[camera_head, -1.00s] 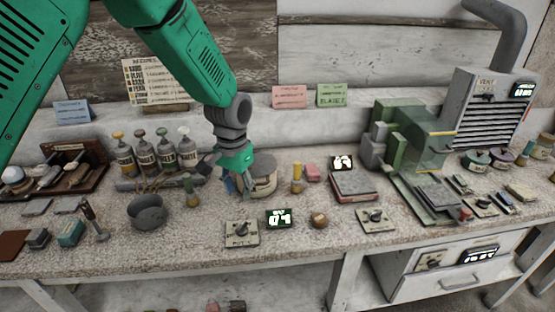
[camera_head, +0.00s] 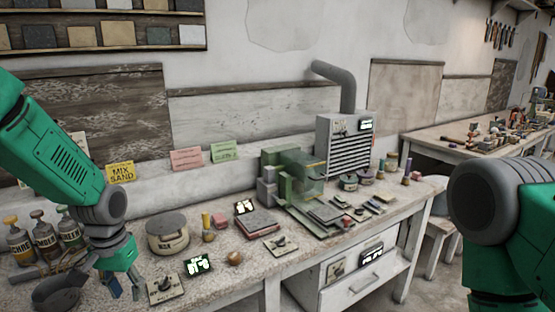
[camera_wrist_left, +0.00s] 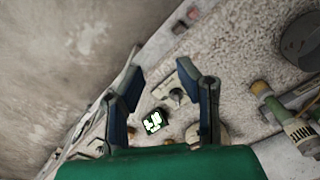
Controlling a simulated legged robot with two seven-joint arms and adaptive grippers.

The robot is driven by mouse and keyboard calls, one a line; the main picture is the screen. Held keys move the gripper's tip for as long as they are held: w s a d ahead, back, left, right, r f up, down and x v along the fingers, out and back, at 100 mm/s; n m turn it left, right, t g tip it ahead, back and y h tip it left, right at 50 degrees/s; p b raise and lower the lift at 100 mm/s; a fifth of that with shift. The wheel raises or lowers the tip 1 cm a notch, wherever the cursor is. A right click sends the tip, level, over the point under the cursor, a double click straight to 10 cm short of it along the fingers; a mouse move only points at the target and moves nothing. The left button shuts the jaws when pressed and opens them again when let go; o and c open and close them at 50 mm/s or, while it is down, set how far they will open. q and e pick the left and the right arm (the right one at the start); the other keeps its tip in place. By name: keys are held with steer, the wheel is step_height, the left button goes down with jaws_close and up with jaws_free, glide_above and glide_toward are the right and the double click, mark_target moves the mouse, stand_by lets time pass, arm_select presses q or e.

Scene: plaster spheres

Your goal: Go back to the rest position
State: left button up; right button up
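My left gripper (camera_head: 124,286) hangs at the lower left of the head view, above the front of the workbench (camera_head: 225,265). In the left wrist view its two blue fingers (camera_wrist_left: 160,73) are spread apart with nothing between them. A round tin with a grey lid (camera_head: 167,237) stands on the bench behind and to the right of the gripper, apart from it. My right arm (camera_head: 505,215) shows large at the right edge; its gripper is outside the frame.
A dark bowl (camera_head: 57,293) sits left of my left gripper. A knob plate (camera_head: 165,288) and a lit display (camera_head: 198,265) lie to its right. A green machine (camera_head: 290,180) and a grey vent box (camera_head: 343,150) stand farther right. Several bottles (camera_head: 45,238) stand at left.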

arm_select(q)
steer(key=s+d+f+b, duration=0.2)
steer(key=s+f+b, duration=0.1)
steer(key=s+f, duration=0.65)
steer(key=s+d+f+b, duration=0.1)
steer(key=s+f+b, duration=0.1)
steer(key=s+f, duration=0.8)
steer(key=s+f+b, duration=0.4)
steer(key=s+f, duration=0.5)
steer(key=s, duration=0.2)
steer(key=shift+s+d+t, duration=0.25)
steer(key=shift+d+t, duration=0.05)
steer(key=shift+d, duration=0.05)
steer(key=shift+w+f, duration=0.1)
steer(key=shift+w, duration=0.05)
stand_by(4.5)
